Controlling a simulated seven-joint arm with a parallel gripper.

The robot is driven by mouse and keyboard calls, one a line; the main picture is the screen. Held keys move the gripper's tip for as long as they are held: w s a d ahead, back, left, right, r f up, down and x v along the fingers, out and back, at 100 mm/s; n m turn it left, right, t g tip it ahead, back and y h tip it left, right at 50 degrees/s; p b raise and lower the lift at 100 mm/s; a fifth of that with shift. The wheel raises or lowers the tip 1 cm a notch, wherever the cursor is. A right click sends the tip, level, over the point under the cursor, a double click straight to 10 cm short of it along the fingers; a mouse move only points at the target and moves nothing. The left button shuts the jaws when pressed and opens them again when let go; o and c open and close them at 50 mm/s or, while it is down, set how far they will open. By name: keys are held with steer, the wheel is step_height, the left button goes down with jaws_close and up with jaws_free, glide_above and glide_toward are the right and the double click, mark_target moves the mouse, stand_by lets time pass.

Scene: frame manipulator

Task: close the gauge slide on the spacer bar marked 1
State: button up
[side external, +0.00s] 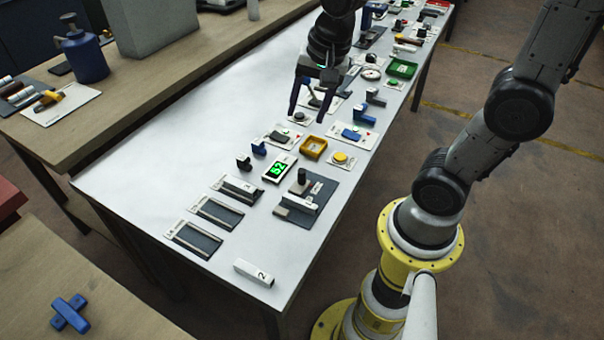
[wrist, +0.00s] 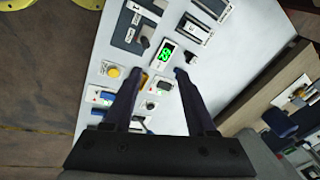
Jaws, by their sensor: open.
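The gauge slide (side external: 321,188) is a dark plate with an upright black knob (side external: 302,175), near the right edge of the table. A pale bar (side external: 303,205) lies along it; I cannot read its mark for certain. The gauge also shows at the top of the wrist view (wrist: 123,36). A white bar marked 2 (side external: 254,272) lies by the near table edge. A green-lit display (side external: 277,171) stands beside the gauge. My gripper (side external: 307,115) is open and empty, above the table and farther back than the gauge. Its fingers also show in the wrist view (wrist: 162,72).
Several dark slotted holders (side external: 192,238) line the table's near left; the one nearest the display holds a light bar. A yellow square frame (side external: 313,148), a yellow button (side external: 340,158) and blue parts stand under and around my gripper. The table's left strip is clear.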

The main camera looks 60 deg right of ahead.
mark_target(302, 174)
steer(key=w+d+f+g, duration=0.1)
steer(key=f, duration=0.6)
steer(key=d+f+m+g, duration=0.1)
steer(key=f, duration=0.6)
steer(key=w+f+m+g, duration=0.1)
steer(key=f, duration=0.7)
steer(key=shift+w+d+f, duration=0.1)
steer(key=shift+w+d, duration=0.25)
steer(key=shift+d, duration=0.05)
steer(key=shift+c, duration=0.4)
steer(key=c, duration=0.5)
steer(key=shift+a, duration=2.15)
steer(key=shift+c, duration=0.2)
